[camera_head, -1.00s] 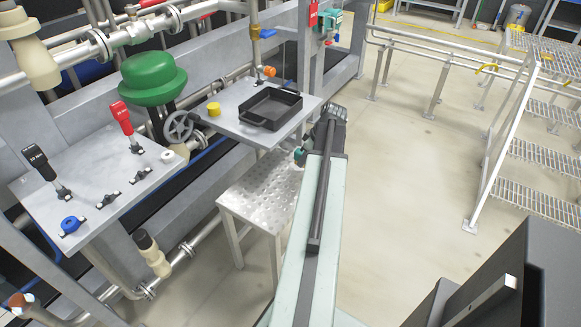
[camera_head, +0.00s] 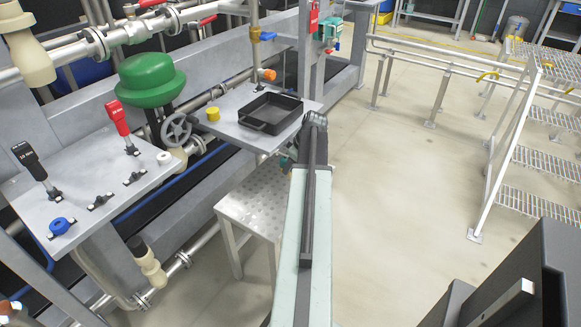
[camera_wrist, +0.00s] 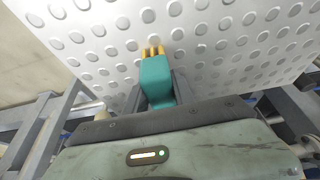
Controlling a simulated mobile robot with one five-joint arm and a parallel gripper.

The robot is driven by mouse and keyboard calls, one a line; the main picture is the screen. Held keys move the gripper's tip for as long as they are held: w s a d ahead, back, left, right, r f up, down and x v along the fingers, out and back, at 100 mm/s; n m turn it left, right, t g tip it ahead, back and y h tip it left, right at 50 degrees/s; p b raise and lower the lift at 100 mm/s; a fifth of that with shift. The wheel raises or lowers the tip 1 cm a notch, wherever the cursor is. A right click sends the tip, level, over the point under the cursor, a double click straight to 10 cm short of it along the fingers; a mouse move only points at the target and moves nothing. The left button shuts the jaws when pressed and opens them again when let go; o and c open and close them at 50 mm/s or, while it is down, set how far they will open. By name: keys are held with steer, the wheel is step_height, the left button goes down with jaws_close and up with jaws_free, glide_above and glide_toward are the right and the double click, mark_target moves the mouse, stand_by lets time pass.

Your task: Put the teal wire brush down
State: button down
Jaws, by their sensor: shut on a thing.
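The teal wire brush (camera_wrist: 156,80) shows in the wrist view, with yellowish bristles at its far end. My gripper (camera_wrist: 160,88) is shut on it, one dark finger on each side. Behind the brush in that view is a pale surface with rows of raised round dots, which looks like the perforated step (camera_head: 250,205) below the panels. I cannot tell whether the brush touches it. In the head view my arm hides most of the gripper, and only a bit of teal (camera_head: 286,164) shows beside the arm's far end.
A black tray (camera_head: 270,113) and a yellow cap (camera_head: 212,111) stand on the far grey panel. The near panel carries a red-handled valve (camera_head: 119,119), a black-handled one (camera_head: 35,165) and a blue ring (camera_head: 61,227). Railings and steps (camera_head: 535,180) stand at the right. The floor between is clear.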

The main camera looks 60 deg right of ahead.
steer(key=c, duration=1.1)
jaws_free()
steer(key=shift+o, duration=0.2)
steer(key=p+v, duration=0.7)
steer(key=v, duration=0.1)
steer(key=shift+p, duration=0.35)
steer(key=shift+f, duration=0.15)
steer(key=shift+s, duration=0.15)
